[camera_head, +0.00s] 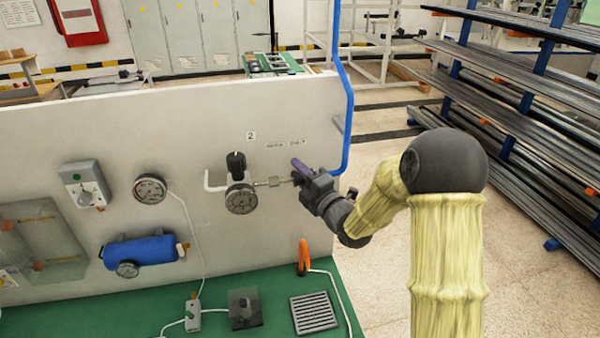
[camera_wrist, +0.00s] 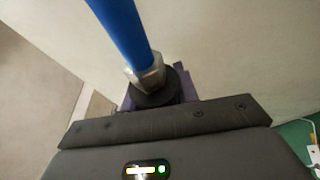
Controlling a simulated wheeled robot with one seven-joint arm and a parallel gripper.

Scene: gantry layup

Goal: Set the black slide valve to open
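In the wrist view a black round collar (camera_wrist: 154,93), which looks like the slide valve, sits below a metal nut at the end of a blue hose. The purple fingers of my gripper (camera_wrist: 157,86) show on both sides of this collar. Whether they press on it cannot be told. In the head view my gripper (camera_head: 302,173) is at the right part of the white panel, at the right end of a short metal pipe (camera_head: 272,182). There the gripper hides most of the valve, and its slide position cannot be read.
Left of the pipe are a round gauge (camera_head: 241,198) and a black knob (camera_head: 236,162) under a label "2". The blue hose (camera_head: 346,110) runs up along the panel's right edge. An orange hook-shaped thing (camera_head: 303,257) stands below on the green bench (camera_head: 275,290). Metal racks (camera_head: 520,110) stand at right.

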